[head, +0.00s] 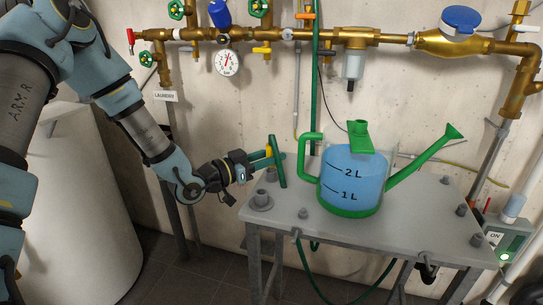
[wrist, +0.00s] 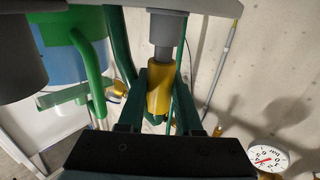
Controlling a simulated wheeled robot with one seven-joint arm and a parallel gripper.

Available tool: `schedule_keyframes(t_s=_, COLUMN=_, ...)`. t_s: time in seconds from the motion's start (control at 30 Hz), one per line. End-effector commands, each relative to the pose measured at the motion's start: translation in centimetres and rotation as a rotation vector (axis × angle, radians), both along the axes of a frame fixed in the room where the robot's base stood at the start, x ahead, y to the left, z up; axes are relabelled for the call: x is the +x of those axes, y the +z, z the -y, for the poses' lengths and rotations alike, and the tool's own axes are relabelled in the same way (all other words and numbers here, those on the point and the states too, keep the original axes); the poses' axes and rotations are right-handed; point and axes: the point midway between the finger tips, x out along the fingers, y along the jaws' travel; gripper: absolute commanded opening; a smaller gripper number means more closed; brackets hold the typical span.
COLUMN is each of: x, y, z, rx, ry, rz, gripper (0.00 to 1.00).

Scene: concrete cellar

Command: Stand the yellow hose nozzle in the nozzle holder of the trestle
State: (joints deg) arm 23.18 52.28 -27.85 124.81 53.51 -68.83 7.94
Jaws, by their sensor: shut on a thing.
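The yellow hose nozzle (wrist: 158,88) is between the two green fingers of my gripper (wrist: 160,95), which is shut on it. Its grey end (wrist: 165,35) points toward the trestle top in the upside-down wrist view. In the head view my gripper (head: 274,160) is above the left end of the trestle (head: 300,237), and only a little yellow shows. The nozzle holder (head: 261,200), a grey cup on a round flange, stands on that left end, below and slightly left of the nozzle. The nozzle looks apart from the cup.
A blue watering can (head: 350,180) with green handle and spout stands right of my gripper, its handle close by. Small grey pegs (head: 303,213) stick up from the trestle. Brass pipes (head: 330,38) and a gauge (head: 228,63) run along the wall. A white tank (head: 85,190) stands left.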

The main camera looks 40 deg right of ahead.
Motion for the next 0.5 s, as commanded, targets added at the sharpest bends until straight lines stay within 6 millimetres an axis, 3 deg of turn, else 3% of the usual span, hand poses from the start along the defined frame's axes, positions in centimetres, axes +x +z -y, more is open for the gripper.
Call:
schedule_keyframes(t_s=0.37, x=0.00, y=-0.49, z=0.01, rx=0.000, ry=0.000, rz=0.000, gripper=0.00)
schedule_keyframes(t_s=0.4, x=0.00, y=-0.49, z=0.01, rx=0.000, ry=0.000, rz=0.000, gripper=0.38)
schedule_keyframes(t_s=0.5, x=0.00, y=-0.49, z=0.01, rx=0.000, ry=0.000, rz=0.000, gripper=0.49)
